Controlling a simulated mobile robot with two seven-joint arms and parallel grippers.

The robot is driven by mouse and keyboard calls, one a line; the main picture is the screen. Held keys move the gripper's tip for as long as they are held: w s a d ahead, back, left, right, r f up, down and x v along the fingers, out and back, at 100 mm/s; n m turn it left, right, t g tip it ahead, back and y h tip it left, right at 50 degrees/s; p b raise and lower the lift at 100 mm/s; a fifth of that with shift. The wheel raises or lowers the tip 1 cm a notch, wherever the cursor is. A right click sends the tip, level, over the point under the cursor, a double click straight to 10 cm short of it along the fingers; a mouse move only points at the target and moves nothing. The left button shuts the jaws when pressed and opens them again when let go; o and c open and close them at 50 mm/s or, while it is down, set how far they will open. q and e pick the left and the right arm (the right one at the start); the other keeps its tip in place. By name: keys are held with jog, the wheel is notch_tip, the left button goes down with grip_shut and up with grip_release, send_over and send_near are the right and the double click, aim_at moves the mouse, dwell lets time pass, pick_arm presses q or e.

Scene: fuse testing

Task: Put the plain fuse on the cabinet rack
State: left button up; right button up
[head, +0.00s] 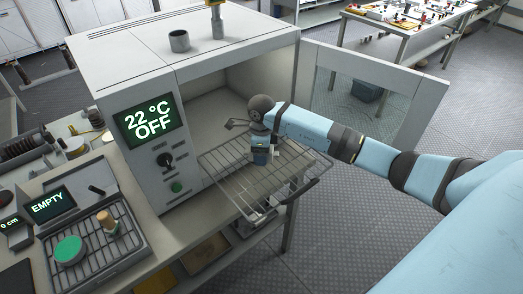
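The grey cabinet (165,78) has its door open to the right, and its wire rack (222,160) is pulled out in front of the opening. My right arm comes in from the right. My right gripper (261,164) points down over the middle of the rack, close to its wires. Its fingertips are too small and partly hidden, so I cannot tell whether it is open or holds something. A tan cylinder with a darker lower part (107,222) stands on the tray at the lower left; I cannot tell whether it is the plain fuse. My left gripper is out of view.
The cabinet display (149,121) reads 22 °C OFF. The open door (372,90) stands behind my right arm. A small cup (179,41) stands on the cabinet top.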

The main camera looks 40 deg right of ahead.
jog(key=shift+r+p, duration=0.3)
jog(key=shift+r+b, duration=0.35)
notch_tip(320, 180, up, 11)
jog(key=b, duration=0.2)
